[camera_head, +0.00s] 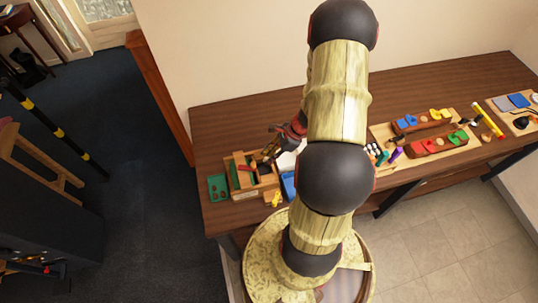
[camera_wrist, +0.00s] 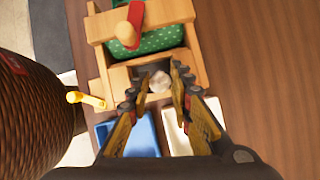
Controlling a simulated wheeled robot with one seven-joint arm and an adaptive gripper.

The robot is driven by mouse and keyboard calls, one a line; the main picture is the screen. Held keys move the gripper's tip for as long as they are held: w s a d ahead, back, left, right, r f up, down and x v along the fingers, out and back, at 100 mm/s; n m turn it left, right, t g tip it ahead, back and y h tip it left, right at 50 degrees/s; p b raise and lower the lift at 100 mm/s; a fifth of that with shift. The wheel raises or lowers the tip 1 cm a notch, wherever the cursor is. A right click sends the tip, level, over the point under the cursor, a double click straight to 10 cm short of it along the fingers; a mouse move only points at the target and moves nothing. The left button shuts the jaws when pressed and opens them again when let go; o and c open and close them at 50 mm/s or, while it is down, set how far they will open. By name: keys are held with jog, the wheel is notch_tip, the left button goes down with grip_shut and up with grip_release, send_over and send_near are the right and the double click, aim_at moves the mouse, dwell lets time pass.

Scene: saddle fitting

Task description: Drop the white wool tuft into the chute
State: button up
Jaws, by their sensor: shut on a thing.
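The white wool tuft (camera_wrist: 159,82) shows in the wrist view as a small pale ball between the fingertips of my gripper (camera_wrist: 160,77). My gripper is shut on it. Just past the fingertips is a wooden box (camera_wrist: 101,87) with a dark recess in its near side. The tuft appears in line with this recess, which looks like the chute. I cannot tell how high above it the tuft hangs. In the head view the wooden box (camera_head: 268,181) stands at the left of the table, partly behind my gripper (camera_head: 272,146). The tuft cannot be made out there.
The box has green dotted cloth (camera_wrist: 150,43) inside and a red strip (camera_wrist: 136,14) with a wooden knob on top. A blue tray (camera_wrist: 140,135) and a white tray (camera_wrist: 184,137) lie beside it. A yellow hook (camera_wrist: 86,98) is at its left. Bare table lies right.

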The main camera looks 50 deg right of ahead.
jog(key=shift+f, duration=0.15)
jog(key=o, duration=1)
jog(key=v, duration=1.2)
